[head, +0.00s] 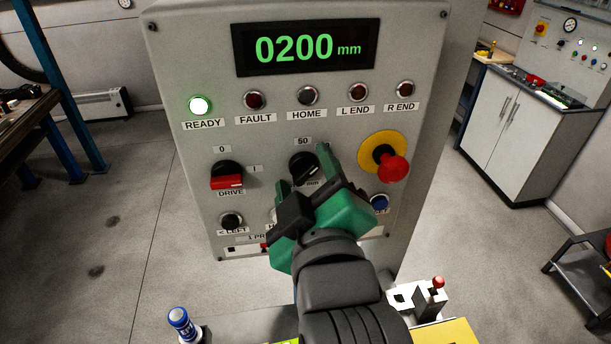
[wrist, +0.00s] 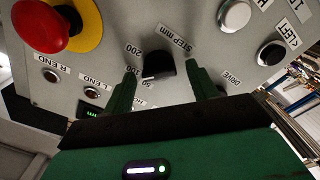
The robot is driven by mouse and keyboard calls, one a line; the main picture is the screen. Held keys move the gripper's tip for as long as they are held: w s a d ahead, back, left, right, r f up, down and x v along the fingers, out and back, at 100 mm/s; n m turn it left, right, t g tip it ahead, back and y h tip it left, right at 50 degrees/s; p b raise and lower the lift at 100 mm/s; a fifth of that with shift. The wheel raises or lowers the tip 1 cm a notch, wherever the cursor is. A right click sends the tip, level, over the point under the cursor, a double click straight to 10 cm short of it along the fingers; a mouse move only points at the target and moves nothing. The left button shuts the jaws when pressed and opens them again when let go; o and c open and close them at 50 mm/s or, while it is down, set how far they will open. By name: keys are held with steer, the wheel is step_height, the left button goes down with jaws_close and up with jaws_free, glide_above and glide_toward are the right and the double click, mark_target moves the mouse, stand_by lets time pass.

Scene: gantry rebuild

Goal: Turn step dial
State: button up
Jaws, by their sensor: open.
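The black step dial (head: 302,166) is on the grey control panel (head: 225,130), below the "50" label in the head view. My gripper partly covers it and its lettering there. In the wrist view, the panel is upside down and the dial (wrist: 159,68) shows whole, with 50, 100 and 200 around it. Its white mark points left, near the 100. My gripper (head: 305,170) is open, with its green fingers on either side of the dial. The wrist view shows a gap between each finger and the dial. My gripper also shows there (wrist: 161,78).
The red-and-black drive switch (head: 227,175) is left of the step dial. The red emergency stop (head: 393,167) on its yellow plate is close on the right. The display (head: 307,47) reads 0200 mm, and the READY lamp (head: 200,105) is lit. Small buttons line the panel below.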

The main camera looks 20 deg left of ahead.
steer(key=v, duration=0.7)
steer(key=shift+s+d+b, duration=0.25)
steer(key=shift+s+b, duration=0.1)
steer(key=shift+b, duration=0.1)
steer(key=s+d+r+m+t+h+p, duration=0.3)
steer(key=d+r+m+t+h, duration=0.75)
steer(key=r+m, duration=0.55)
step_height(320, 180, up, 14)
steer(key=p, duration=1.4)
steer(key=shift+w, duration=0.25)
steer(key=shift+d+r+y, duration=0.1)
steer(key=shift+d+y, duration=0.05)
steer(key=shift+y, duration=0.1)
